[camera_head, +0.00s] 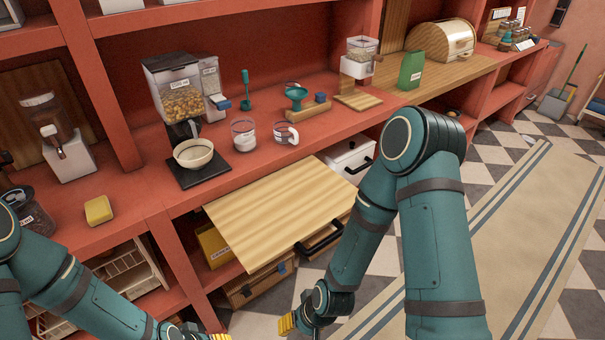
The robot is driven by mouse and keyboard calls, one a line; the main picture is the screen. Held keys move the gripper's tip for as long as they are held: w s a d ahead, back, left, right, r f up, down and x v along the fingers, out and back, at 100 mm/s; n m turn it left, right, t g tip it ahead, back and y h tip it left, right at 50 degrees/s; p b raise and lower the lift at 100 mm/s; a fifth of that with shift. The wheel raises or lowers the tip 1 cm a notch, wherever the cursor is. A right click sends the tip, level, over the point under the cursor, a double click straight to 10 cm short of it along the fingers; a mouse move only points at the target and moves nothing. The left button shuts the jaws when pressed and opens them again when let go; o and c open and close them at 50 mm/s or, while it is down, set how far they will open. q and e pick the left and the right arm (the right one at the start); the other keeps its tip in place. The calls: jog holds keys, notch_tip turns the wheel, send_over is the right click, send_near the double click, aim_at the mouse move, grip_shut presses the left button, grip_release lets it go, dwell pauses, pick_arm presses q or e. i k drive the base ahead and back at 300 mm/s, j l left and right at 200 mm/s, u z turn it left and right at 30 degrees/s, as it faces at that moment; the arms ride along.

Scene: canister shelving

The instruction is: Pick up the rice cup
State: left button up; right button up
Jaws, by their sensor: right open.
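Two small clear cups with white labels stand side by side on the red counter. One is a wider cup (243,134), the other a cup with a handle (286,133) just to its right. The labels are too small to read, so I cannot tell which is the rice cup. My right gripper (287,324) is low at the bottom centre, below the counter and in front of the pulled-out wooden board, away from both cups. It is open and empty.
A wooden board (275,215) juts out in front of the cups. A dispenser (178,92) with a bowl (193,154) on a dark mat stands left of them. A teal funnel on a wooden stand (307,112) is behind right. A yellow sponge (98,210) lies far left.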

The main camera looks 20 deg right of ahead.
aim_at(285, 131)
jog(key=l+z, duration=0.3)
jog(key=z, duration=0.15)
jog(key=i+l+z, duration=0.2)
jog(key=z, duration=0.2)
jog(key=i+l+z, duration=0.15)
jog(key=l+z, duration=0.15)
jog(key=z, duration=0.15)
jog(key=i+l+z, duration=0.45)
jog(key=i+z, duration=0.2)
jog(key=i, duration=0.2)
jog(key=i+u, duration=0.25)
jog(key=u, duration=0.2)
jog(key=i+u, duration=0.25)
jog(key=u, duration=0.2)
jog(key=i+u, duration=0.25)
jog(key=u, duration=0.2)
